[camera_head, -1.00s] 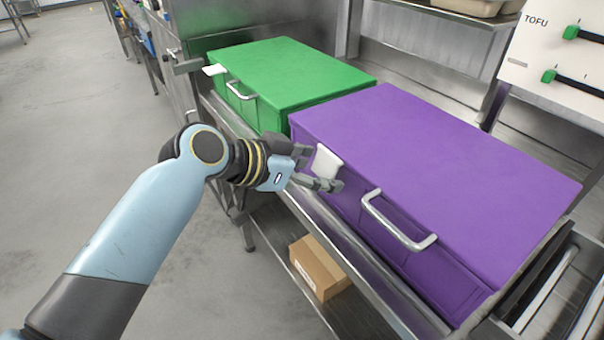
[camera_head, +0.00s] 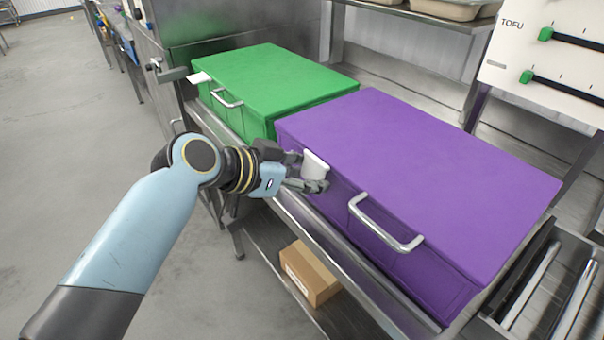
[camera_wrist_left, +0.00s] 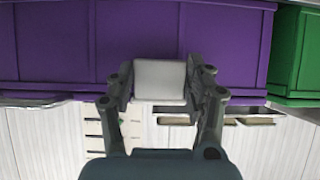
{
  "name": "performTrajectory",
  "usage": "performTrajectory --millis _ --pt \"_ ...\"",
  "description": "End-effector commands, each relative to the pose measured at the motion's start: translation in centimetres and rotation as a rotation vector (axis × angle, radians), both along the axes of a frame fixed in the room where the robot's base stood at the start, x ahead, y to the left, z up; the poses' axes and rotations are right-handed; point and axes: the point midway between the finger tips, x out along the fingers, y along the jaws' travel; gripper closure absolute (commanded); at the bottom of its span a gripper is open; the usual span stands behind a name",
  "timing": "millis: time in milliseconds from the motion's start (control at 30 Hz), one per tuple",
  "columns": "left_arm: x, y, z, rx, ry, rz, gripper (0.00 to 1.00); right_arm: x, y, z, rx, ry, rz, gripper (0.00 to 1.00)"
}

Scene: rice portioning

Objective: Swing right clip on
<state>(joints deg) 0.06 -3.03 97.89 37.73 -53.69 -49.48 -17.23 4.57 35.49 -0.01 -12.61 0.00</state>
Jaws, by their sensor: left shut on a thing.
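The purple box (camera_head: 430,180) has its lid on, with a silver handle (camera_head: 385,225) on its front. A white clip (camera_head: 315,164) sits at the left end of the purple box's front, just under the lid edge. My left gripper (camera_head: 306,174) has a finger on each side of this clip and is shut on it. In the left wrist view the white clip (camera_wrist_left: 160,80) lies between the two fingers, against the purple front (camera_wrist_left: 60,45). My right gripper is out of view.
A green box (camera_head: 275,80) with a silver handle and an outward-sticking white clip (camera_head: 200,78) stands to the left. A cardboard box (camera_head: 310,273) lies on the lower shelf. Metal rails (camera_head: 530,285) are at the right. The floor on the left is clear.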

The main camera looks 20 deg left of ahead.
Motion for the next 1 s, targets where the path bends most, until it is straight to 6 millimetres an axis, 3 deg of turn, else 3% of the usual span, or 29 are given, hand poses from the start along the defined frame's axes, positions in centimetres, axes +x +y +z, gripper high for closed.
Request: performTrajectory --millis 500,1000 --pt "0.8 -0.7 0.2 -0.007 -0.005 0.000 0.56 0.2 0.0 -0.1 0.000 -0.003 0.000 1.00" --pt "1.4 -1.3 0.2 -0.009 -0.005 -0.001 0.39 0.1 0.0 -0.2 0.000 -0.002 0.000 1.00"
